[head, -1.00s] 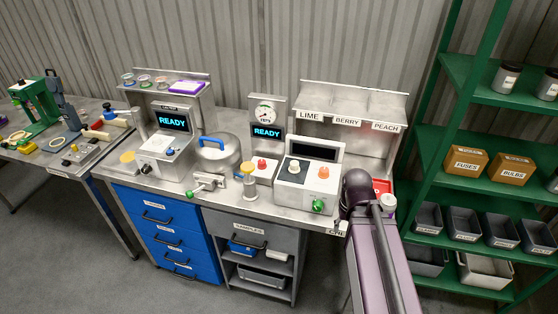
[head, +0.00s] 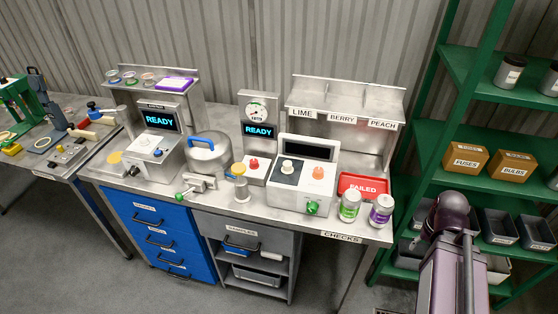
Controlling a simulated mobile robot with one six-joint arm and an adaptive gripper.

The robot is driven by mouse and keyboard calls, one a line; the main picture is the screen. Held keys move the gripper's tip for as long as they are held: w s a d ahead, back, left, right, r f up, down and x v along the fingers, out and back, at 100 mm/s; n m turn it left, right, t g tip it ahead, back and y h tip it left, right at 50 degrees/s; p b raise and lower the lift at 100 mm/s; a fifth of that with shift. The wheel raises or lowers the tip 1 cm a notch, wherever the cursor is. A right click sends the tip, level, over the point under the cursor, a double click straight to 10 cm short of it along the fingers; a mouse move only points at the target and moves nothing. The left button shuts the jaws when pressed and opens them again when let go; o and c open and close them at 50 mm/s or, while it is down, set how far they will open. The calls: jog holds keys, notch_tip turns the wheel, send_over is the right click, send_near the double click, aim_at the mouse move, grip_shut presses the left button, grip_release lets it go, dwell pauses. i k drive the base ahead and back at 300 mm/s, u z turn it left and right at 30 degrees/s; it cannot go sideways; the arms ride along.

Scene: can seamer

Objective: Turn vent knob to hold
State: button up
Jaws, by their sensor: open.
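No label that marks the vent knob is legible. A green knob (head: 312,208) sits on the front of the white and grey box (head: 287,197) on the bench. That box also carries a white knob (head: 287,166) and an orange knob (head: 318,173) on top. A red knob (head: 254,163) is on the unit beside the gauge column (head: 259,117), whose display reads READY. My gripper is out of view; only my purple arm shows at the lower right, apart from the bench.
A red FAILED tray (head: 364,183) lies at the bench's right end, with a green-labelled jar (head: 349,205) and a purple-labelled jar (head: 382,210) in front. A green shelf rack (head: 446,60) stands at the right. Grey floor is open before the bench.

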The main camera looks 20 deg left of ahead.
aim_at(253, 163)
jog(key=z, duration=0.45)
jog(key=k, duration=1)
jog(key=u, duration=1.5)
jog(key=i, duration=0.7)
jog(key=z, duration=0.15)
